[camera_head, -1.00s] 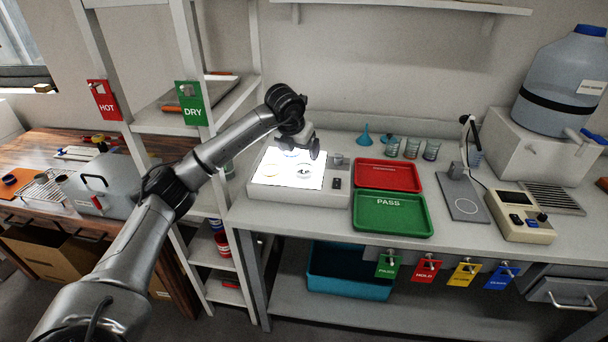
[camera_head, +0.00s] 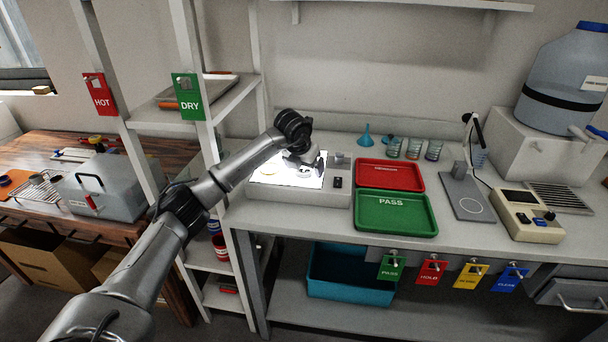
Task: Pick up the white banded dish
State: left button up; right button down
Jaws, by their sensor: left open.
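A lit white light box (camera_head: 341,198) stands at the left end of the bench, with small dishes on its glowing top. One dish with a yellowish rim (camera_head: 268,170) lies at the left of the panel. Another pale dish (camera_head: 305,172) lies just below my left gripper and is partly covered by it. I cannot make out which dish is the white banded one in the glare. My left gripper (camera_head: 304,163) is open, low over the back right of the panel. Whether it touches a dish is not clear. My right gripper is out of view.
A red tray (camera_head: 420,178) and a green PASS tray (camera_head: 397,229) lie right of the light box. Behind them stand a blue funnel (camera_head: 366,135) and several small cups (camera_head: 413,149). A shelf rack (camera_head: 206,150) with a DRY sign stands close left of the bench.

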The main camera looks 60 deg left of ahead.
pick_arm(q)
jog(key=shift+c, duration=0.4)
jog(key=c, duration=0.9)
jog(key=shift+r, duration=0.1)
